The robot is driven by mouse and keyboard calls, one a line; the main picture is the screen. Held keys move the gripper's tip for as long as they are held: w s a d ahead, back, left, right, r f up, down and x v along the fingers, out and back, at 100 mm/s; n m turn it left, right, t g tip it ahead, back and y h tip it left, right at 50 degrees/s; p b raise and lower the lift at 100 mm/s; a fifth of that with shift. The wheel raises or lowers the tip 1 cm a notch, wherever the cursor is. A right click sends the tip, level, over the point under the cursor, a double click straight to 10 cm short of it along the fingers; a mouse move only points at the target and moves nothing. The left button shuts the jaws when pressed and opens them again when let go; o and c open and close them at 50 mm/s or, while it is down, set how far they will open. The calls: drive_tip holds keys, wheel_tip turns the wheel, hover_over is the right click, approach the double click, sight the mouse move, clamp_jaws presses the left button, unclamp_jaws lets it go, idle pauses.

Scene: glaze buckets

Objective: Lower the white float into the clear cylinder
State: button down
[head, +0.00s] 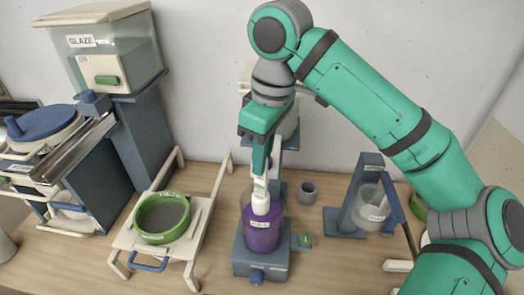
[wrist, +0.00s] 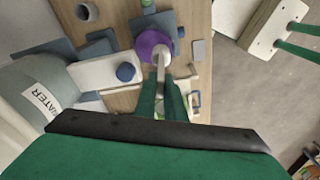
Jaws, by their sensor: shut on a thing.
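The clear cylinder (head: 261,238) holds purple liquid and stands on a blue-grey base in the middle of the table. The white float (head: 260,203) hangs upright from my gripper (head: 262,172), its wide lower part at the cylinder's mouth, close above or at the purple liquid. I cannot tell whether it touches the liquid. My gripper is shut on the float's upper stem, above the cylinder. In the wrist view the float (wrist: 161,57) shows between my fingertips (wrist: 163,78), overlapping the purple round of the cylinder (wrist: 150,40).
A green-rimmed sieve (head: 160,218) on a cream rack stands left, with a GLAZE tank (head: 115,55) behind. A small grey cup (head: 307,192) stands right of the cylinder. A clear beaker (head: 371,207) sits by a blue stand (head: 347,210) farther right. A WATER container (wrist: 38,90) shows in the wrist view.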

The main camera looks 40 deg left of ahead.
sight(261, 195)
drive_tip(key=shift+f, duration=5.05)
drive_tip(key=c, duration=1.8)
unclamp_jaws()
drive_tip(key=shift+o, duration=0.2)
wheel_tip(261, 195, up, 11)
drive_tip(key=d, duration=0.1)
drive_tip(key=shift+w+d+f, duration=0.15)
